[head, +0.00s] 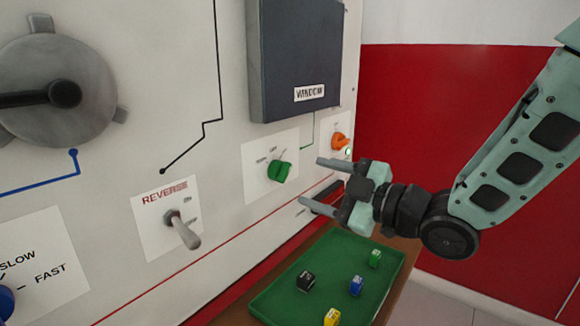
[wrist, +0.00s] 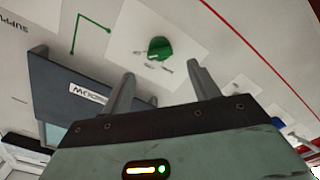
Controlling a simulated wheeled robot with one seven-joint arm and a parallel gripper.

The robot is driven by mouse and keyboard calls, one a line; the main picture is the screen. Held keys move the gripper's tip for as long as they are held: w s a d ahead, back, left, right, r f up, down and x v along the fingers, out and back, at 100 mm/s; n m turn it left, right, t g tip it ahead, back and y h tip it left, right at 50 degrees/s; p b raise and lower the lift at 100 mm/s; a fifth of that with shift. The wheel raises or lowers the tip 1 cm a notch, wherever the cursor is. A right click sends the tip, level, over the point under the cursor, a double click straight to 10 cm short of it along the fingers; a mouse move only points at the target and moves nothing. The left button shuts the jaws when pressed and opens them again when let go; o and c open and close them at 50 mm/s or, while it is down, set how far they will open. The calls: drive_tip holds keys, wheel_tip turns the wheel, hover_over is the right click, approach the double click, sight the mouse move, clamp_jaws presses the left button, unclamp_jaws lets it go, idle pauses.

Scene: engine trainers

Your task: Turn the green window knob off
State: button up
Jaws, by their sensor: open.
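The green knob (head: 279,172) sits on a white label plate (head: 256,190) on the upright panel, below the dark box marked WINDOW (head: 297,60). It also shows in the wrist view (wrist: 160,48), ahead of and between my two fingers. My gripper (head: 318,182) is open and empty, to the right of the green knob and apart from it. In the wrist view my gripper (wrist: 161,88) has its fingers spread, with the knob beyond the tips. The print around the knob is too small to read surely.
An orange knob (head: 340,141) with a small green light sits right of the green knob. A REVERSE toggle switch (head: 184,230) sticks out to the left. A green tray (head: 275,309) with several small coloured cubes lies below my gripper. A red wall (head: 420,110) stands behind.

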sight(287, 174)
drive_tip(key=x, duration=0.7)
drive_tip(key=c, duration=1)
